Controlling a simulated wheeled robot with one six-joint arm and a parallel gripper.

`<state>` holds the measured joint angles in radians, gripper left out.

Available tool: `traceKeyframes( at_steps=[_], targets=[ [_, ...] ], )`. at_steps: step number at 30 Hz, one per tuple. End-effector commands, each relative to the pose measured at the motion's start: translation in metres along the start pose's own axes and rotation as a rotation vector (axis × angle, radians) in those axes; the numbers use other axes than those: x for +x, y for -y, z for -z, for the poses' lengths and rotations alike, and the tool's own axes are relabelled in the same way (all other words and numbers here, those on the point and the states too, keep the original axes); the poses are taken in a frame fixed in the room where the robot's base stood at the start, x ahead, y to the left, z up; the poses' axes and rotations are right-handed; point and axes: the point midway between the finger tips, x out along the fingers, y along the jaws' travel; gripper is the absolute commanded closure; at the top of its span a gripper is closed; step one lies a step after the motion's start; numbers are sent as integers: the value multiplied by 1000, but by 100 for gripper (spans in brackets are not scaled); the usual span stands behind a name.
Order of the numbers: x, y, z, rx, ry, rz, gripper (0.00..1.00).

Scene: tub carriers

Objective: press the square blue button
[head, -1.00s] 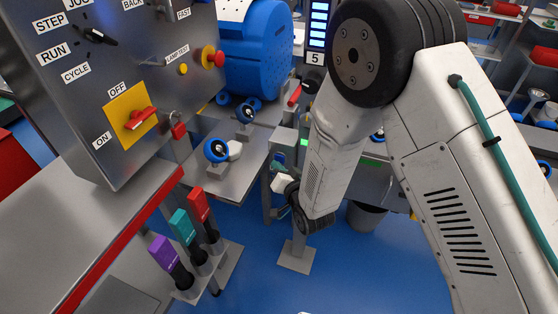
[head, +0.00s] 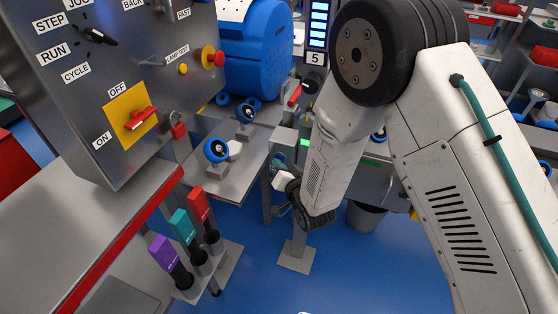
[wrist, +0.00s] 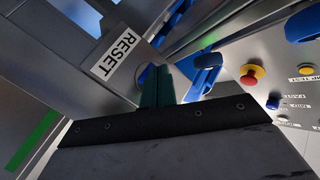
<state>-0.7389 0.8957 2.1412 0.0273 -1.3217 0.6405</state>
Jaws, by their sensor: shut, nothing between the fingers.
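In the wrist view, a small blue part (wrist: 146,74), which looks like the blue button, sits beside the RESET label (wrist: 115,53) on a grey metal box. The gripper hides much of it, so its square shape does not show fully. My gripper (wrist: 157,72) is shut and empty, its teal fingertips right in front of the blue part. I cannot tell whether they touch it. In the head view, my gripper (head: 277,162) is at the small grey post-mounted box, and the button is not clearly visible there.
A grey control panel (head: 60,110) with a red switch on a yellow plate (head: 131,115) stands at left. Blue-wheeled casters (head: 216,150) are on the metal shelf near the box. Purple, teal and red handles (head: 181,225) stand below. Blue floor is open in front.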

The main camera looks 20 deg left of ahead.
Motion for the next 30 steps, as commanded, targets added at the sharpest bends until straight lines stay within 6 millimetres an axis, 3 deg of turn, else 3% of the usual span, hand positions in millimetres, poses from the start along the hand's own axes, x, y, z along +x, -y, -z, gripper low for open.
traceKeyframes(
  at_steps=[30],
  targets=[
    [-6,4,-4,0,0,-1,100]
  ],
)
